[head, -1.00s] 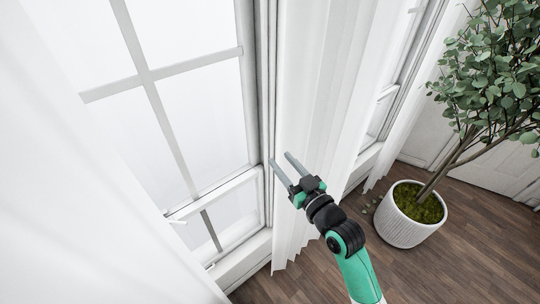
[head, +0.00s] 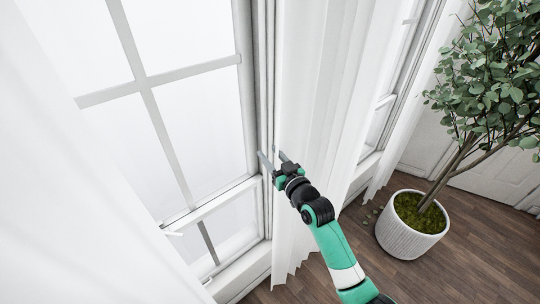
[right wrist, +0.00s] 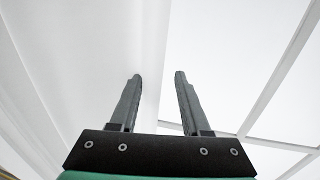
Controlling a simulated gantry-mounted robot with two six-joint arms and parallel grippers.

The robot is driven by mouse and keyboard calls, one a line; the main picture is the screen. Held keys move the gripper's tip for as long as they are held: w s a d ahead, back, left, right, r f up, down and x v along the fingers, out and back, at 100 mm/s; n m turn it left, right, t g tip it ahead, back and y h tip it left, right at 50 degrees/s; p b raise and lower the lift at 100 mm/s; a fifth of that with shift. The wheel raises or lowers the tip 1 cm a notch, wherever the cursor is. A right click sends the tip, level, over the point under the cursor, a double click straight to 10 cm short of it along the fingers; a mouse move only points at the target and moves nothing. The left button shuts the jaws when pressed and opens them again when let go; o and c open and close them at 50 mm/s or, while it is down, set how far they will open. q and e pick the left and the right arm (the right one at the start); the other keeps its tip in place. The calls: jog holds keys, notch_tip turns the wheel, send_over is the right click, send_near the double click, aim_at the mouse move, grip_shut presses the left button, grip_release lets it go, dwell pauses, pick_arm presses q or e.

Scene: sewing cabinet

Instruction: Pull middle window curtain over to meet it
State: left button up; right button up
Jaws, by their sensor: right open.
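The white middle curtain (head: 310,110) hangs in pleats just right of the window frame in the head view. Another white curtain (head: 60,210) fills the left side. My right gripper (head: 274,155) is open at the left edge of the middle curtain, beside the window frame. In the right wrist view its two fingers (right wrist: 157,78) are apart, with a plain white surface, likely curtain, behind the left finger and the window behind the right one. I cannot tell whether the fingers touch the cloth. My left gripper is not in view.
The paned window (head: 195,110) lies between the two curtains, with a sill (head: 240,275) below. A potted tree in a white ribbed pot (head: 405,235) stands on the wooden floor (head: 455,265) at right. A second window (head: 385,105) is behind the middle curtain.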

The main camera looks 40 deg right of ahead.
jog(key=shift+w, duration=0.2)
grip_shut()
dwell(1.3)
